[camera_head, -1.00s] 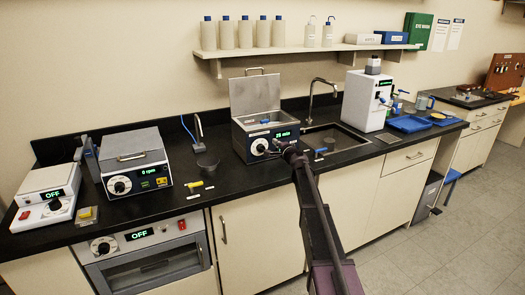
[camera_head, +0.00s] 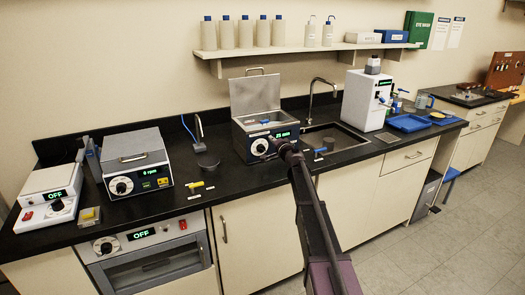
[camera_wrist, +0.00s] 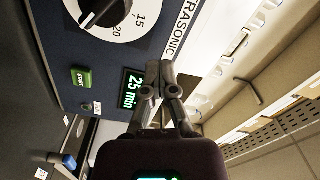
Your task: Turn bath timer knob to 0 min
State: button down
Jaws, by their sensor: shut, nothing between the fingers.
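The bath (camera_head: 264,120) is a grey metal box with a raised lid and a dark front panel on the counter. Its timer knob (camera_head: 260,146) is a white dial with a black grip; it also shows in the wrist view (camera_wrist: 105,12), cut by the top edge, with 15 and 20 on the dial. The display (camera_wrist: 132,92) reads 25 min. A green START button (camera_wrist: 81,77) is on the panel. My gripper (camera_wrist: 160,67) is shut and empty, in front of the panel beside the display, apart from the knob. In the head view my gripper (camera_head: 276,145) is just right of the knob.
A sink (camera_head: 335,138) with a tall faucet lies right of the bath, and a white instrument (camera_head: 365,100) stands beyond it. The counter's front edge runs below the bath.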

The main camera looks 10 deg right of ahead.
jog(key=shift+a, duration=0.1)
jog(key=n, duration=0.1)
jog(key=a+n, duration=0.1)
jog(key=n, duration=0.1)
jog(key=s+a+r+n+p, duration=0.1)
jog(key=shift+a+n, duration=0.15)
jog(key=shift+n, duration=0.25)
jog(key=shift+a+n, duration=0.1)
jog(key=shift+n, duration=0.2)
jog(key=n, duration=0.1)
jog(key=a+n, duration=0.1)
jog(key=shift+s+a+f+n, duration=0.1)
jog(key=shift+s+a+n, duration=0.1)
jog(key=shift+a+n, duration=0.1)
jog(key=shift+s+a+n, duration=0.15)
jog(key=shift+a+n, duration=0.35)
jog(key=shift+n, duration=0.6)
jog(key=n, duration=0.1)
jog(key=a+f+n+b, duration=0.1)
jog(key=shift+s+a+n, duration=0.2)
jog(key=shift+s+n, duration=0.05)
jog(key=shift+n, duration=0.15)
jog(key=shift+s+a+f+n+b, duration=0.15)
jog(key=shift+a+n, duration=0.1)
jog(key=shift+n, duration=0.3)
jog(key=shift+a+f+n+b, duration=0.15)
jog(key=shift+a+n, duration=0.1)
jog(key=shift+n, duration=0.3)
